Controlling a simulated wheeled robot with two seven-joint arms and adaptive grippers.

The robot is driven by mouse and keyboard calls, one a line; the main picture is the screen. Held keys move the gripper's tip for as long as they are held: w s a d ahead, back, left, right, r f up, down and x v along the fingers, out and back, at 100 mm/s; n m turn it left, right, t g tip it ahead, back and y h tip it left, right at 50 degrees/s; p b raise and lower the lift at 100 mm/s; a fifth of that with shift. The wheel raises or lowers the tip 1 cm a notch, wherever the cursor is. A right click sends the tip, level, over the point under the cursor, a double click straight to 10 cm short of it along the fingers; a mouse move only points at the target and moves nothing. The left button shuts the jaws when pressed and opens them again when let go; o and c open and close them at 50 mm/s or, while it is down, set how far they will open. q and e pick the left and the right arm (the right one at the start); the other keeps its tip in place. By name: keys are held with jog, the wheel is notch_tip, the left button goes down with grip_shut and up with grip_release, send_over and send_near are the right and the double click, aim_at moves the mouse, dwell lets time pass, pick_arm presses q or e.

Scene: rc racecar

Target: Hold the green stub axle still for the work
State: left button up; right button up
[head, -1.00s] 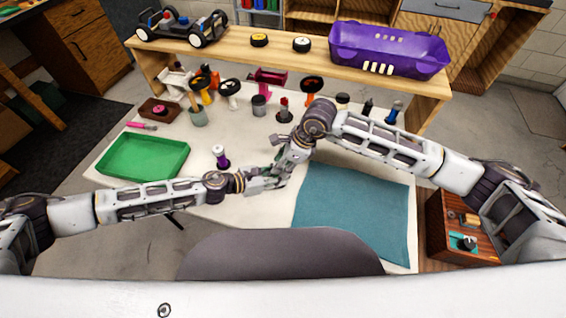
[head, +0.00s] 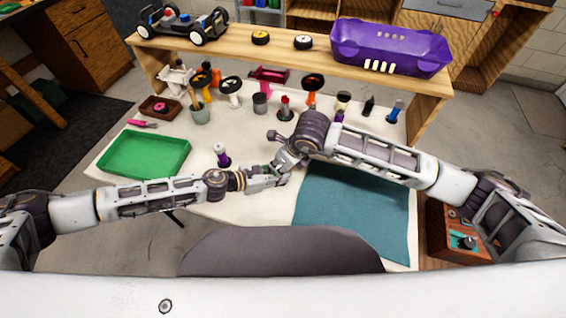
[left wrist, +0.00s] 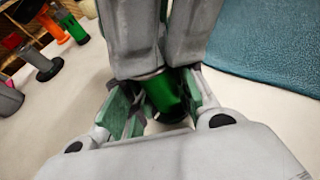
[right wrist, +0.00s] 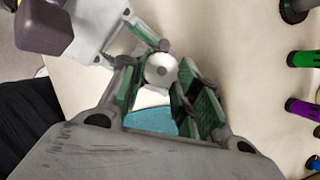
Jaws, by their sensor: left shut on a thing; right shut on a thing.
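The green stub axle (left wrist: 160,94) shows as a dark green cylinder between the fingers of my left gripper (head: 276,176) in the left wrist view. The left gripper is shut on it, above the white table mat. My right gripper (right wrist: 160,82) meets the left from above and the right. It is shut on a small pale round piece (right wrist: 161,70) at the axle's end. I cannot tell how that piece is joined to the axle. In the head view the grippers hide both parts.
A green tray (head: 145,155) lies to the left and a teal cloth (head: 355,215) to the right. Several small parts in stands line the back of the mat. A wooden shelf (head: 290,53) behind bears a car chassis (head: 182,27) and a purple body shell (head: 390,47).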

dwell(0.4)
jog(key=o, duration=1)
jog(key=shift+v, duration=6)
jog(key=shift+a, duration=0.1)
